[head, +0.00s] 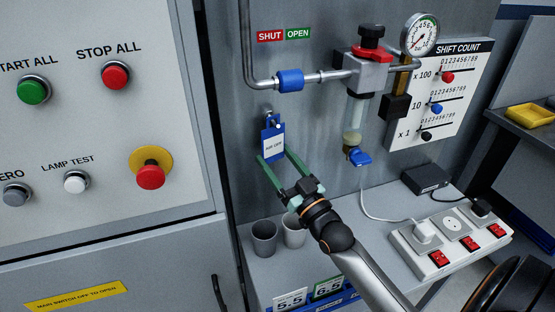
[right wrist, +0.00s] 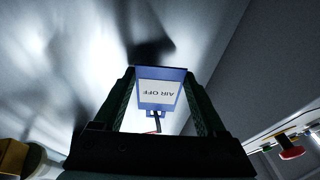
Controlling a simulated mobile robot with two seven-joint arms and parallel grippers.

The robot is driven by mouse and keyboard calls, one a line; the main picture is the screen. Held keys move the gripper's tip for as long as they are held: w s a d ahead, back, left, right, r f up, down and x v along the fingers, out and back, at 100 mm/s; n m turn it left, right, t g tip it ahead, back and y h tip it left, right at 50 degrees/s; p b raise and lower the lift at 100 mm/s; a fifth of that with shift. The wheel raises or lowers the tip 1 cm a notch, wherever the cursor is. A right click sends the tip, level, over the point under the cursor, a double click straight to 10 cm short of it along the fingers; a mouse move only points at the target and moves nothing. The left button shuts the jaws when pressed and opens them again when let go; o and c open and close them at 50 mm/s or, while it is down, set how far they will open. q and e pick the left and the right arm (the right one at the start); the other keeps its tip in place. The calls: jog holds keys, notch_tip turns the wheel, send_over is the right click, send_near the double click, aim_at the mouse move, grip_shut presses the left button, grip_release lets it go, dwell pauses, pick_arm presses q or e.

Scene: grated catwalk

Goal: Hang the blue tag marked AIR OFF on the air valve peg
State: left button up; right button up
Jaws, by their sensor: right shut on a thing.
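The blue tag (head: 273,148) has a white label reading AIR OFF. It hangs upright against the grey panel, below the blue valve on the pipe. A small peg (head: 268,113) shows at its top edge; I cannot tell whether the tag's hole is around the peg. My right gripper (head: 273,157) reaches up from below, its green fingers shut on the tag's two sides. In the right wrist view the tag (right wrist: 160,90) sits upside down between the fingers (right wrist: 160,100). My left gripper is not in view.
A blue pipe fitting (head: 290,80) and a filter unit with a gauge (head: 420,35) are above and to the right. Two grey cups (head: 264,238) stand on the shelf below my right arm. A socket strip (head: 450,240) lies at the right.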

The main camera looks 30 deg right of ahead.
jog(key=o, duration=1.1)
jog(key=shift+c, duration=0.2)
